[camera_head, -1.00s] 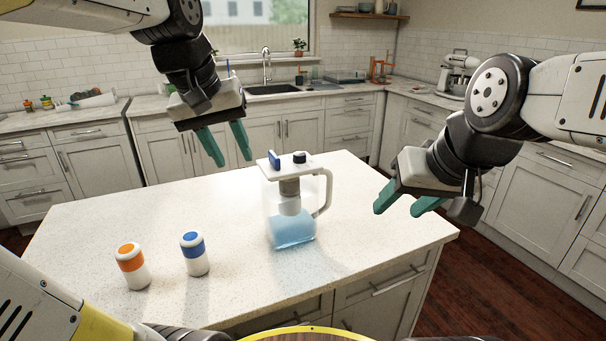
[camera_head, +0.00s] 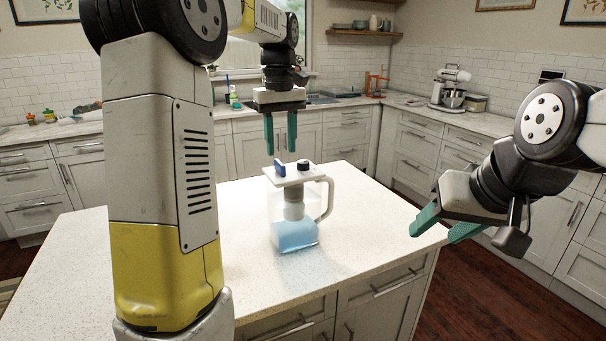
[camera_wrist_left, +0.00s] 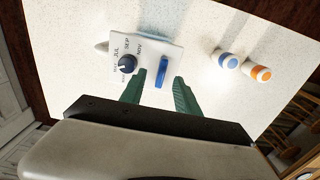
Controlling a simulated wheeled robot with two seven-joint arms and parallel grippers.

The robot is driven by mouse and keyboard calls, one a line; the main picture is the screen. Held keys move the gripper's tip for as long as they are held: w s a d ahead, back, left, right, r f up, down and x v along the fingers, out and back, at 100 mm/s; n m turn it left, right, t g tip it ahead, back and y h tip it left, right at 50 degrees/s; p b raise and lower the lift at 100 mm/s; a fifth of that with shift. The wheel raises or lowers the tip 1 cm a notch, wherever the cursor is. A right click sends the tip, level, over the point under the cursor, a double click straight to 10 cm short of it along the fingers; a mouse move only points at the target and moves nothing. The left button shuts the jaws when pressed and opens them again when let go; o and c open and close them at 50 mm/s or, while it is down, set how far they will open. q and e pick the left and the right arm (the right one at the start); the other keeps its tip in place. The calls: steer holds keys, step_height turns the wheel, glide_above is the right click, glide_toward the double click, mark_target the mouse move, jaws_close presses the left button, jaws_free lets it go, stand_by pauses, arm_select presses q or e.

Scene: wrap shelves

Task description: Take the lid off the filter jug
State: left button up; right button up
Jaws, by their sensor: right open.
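The filter jug (camera_head: 296,232) stands upright on the white counter, clear-walled with blue water low inside and a handle on its right. Its white lid (camera_head: 297,175) is on top, with a blue upright tab (camera_head: 280,168) and a black knob (camera_head: 303,165). In the left wrist view the lid (camera_wrist_left: 147,52) shows month letters around the knob, and the blue tab (camera_wrist_left: 161,71) lies between the finger lines. My left gripper (camera_head: 281,150) is open and empty, pointing down just above the tab. My right gripper (camera_head: 436,228) is open and empty, right of the jug.
A stand mixer (camera_head: 450,87) is on the back counter.

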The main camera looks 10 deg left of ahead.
mark_target(280, 162)
arm_select(q)
steer(key=shift+w+a+f, duration=0.1)
steer(key=shift+a+f, duration=0.05)
steer(key=shift+f, duration=0.85)
steer(key=shift+a+f, duration=0.15)
steer(key=shift+f, duration=0.8)
jaws_close()
